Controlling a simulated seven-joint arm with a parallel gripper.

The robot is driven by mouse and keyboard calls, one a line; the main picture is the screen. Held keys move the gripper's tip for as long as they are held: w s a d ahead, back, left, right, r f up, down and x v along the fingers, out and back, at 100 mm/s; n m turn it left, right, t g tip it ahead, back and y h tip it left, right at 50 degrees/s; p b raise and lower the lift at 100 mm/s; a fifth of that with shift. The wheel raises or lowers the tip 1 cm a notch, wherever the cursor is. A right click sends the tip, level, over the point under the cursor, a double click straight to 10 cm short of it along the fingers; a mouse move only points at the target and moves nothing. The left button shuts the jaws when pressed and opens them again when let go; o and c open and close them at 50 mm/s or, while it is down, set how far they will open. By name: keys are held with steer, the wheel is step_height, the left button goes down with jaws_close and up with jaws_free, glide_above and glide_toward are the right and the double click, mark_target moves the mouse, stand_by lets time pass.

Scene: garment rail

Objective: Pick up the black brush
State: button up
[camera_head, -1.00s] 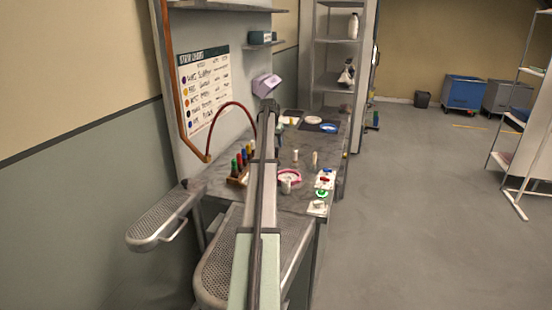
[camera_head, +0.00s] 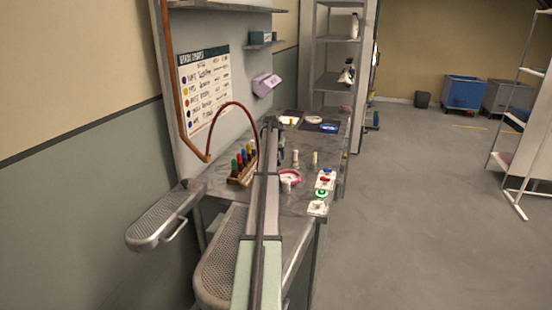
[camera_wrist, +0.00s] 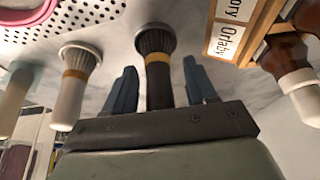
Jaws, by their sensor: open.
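The black brush (camera_wrist: 158,85) is in the middle of the wrist view, with a dark handle, a gold band and a grey bristle head at the top. My gripper (camera_wrist: 161,68) is open, with one blue-grey finger on each side of the brush and a visible gap to each. The lower end of the brush is hidden behind the gripper body. In the head view my arm covers this part of the bench, and I cannot make out the black brush or the fingers clearly.
A pale brush (camera_wrist: 74,85) with a gold band stands left of my gripper. A wooden rack (camera_wrist: 262,35) with labelled bottles is close on the right.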

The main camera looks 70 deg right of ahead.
steer(key=shift+c, duration=0.2)
jaws_close()
steer(key=shift+r, duration=0.1)
step_height(320, 180, up, 10)
steer(key=shift+f, duration=0.1)
stand_by(0.7)
